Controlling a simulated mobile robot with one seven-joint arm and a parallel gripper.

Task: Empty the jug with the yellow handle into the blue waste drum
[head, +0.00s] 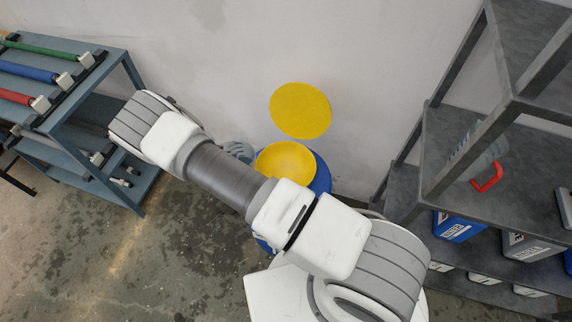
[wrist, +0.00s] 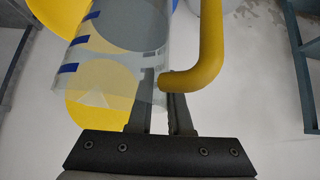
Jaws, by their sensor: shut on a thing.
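The blue waste drum (head: 322,177) stands against the wall, partly hidden behind my arm. A yellow funnel-like top (head: 285,160) sits on it, and a round yellow lid (head: 300,110) stands raised behind. In the wrist view my gripper (wrist: 163,85) is shut on the yellow handle (wrist: 208,50) of a clear jug (wrist: 125,60) with blue marks. Yellow round surfaces show behind and through the jug's wall. I cannot tell the jug's tilt or whether it holds liquid. In the head view my gripper is hidden behind my arm.
A blue-grey bench (head: 75,75) with coloured-handled tools stands at the left. A dark shelf rack (head: 420,150) at the right holds a clear jug with a red handle (head: 488,178) and a blue container (head: 457,226). Wet-looking floor lies open at lower left.

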